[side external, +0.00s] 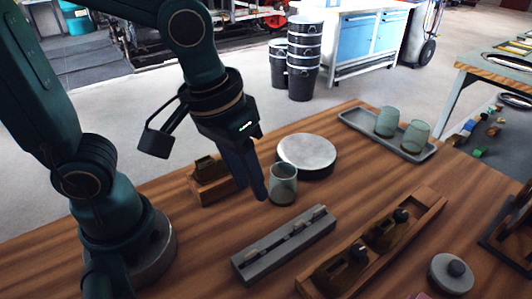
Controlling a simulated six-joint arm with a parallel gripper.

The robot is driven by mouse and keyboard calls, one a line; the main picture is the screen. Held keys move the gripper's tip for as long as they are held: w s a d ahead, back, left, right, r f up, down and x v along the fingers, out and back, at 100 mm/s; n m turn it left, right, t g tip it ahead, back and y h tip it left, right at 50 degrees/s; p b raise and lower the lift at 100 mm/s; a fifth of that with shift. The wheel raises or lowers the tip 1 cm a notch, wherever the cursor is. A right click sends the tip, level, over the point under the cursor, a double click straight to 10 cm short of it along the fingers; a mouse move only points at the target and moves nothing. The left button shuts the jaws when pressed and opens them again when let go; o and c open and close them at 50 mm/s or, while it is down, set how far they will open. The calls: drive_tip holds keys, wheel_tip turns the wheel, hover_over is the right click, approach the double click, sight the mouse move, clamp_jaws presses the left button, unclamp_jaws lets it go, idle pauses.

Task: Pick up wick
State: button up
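A long grey holder (262,268) lies on the wooden table, with a dark groove along its top. Several small pale pieces, which look like wicks (298,228), sit in the groove. My gripper (254,192) points down above the table, behind the holder and left of a clear glass (284,186). Its dark fingers overlap in this view, so I cannot tell how far apart they are. I see nothing held between them. The gripper is apart from the pale pieces.
A wooden tray (436,206) with dark lamp-like items is right of the holder. A round pale-topped tin (306,150) stands behind the glass. A grey tray (360,128) holds two glasses. A lidded round weight (450,273) is front right.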

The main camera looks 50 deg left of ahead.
drive_tip(key=m+g, duration=0.2)
hover_over(253, 252)
wheel_tip(253, 252, down, 5)
drive_tip(key=shift+f+y, duration=0.1)
drive_tip(key=shift+y, duration=0.3)
drive_tip(key=shift+f, duration=2.45)
clamp_jaws()
